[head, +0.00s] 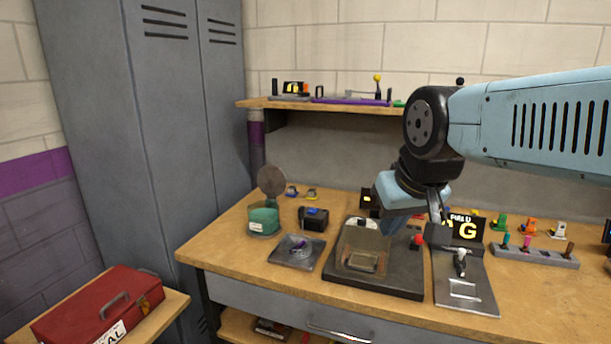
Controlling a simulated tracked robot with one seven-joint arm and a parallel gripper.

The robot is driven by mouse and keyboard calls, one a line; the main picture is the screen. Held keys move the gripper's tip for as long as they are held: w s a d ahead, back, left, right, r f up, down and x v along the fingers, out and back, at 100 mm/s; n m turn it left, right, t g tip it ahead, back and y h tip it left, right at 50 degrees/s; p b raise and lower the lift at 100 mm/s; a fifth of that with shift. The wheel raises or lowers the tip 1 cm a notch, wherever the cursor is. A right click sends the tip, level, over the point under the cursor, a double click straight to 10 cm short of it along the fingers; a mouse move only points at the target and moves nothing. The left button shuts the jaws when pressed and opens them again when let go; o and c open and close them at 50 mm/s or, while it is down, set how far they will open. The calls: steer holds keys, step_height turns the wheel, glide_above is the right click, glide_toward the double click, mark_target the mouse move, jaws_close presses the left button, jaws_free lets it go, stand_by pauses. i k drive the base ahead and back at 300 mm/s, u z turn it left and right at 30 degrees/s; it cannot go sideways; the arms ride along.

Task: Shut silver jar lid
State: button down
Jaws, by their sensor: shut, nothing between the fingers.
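The jar (264,219) is a short teal-green container with a pale label, standing upright on the workbench at the left. Its round silver-grey lid (271,181) stands open, tilted up at the jar's back edge. My gripper (394,224) is shut and empty, hanging over the middle of the bench well to the right of the jar. It is apart from the jar and lid. The fingertips are small and partly hard to make out against the dark device behind them.
A small black box (313,218) stands right of the jar. A grey plate with a dial (297,251) lies in front. A dark base (374,285) and a lever panel (464,285) stand below and right of my gripper. A shelf (330,107) overhangs the back.

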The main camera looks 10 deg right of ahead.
mark_target(271, 179)
steer(key=u, duration=0.2)
steer(key=i, duration=0.9)
steer(key=z, duration=0.1)
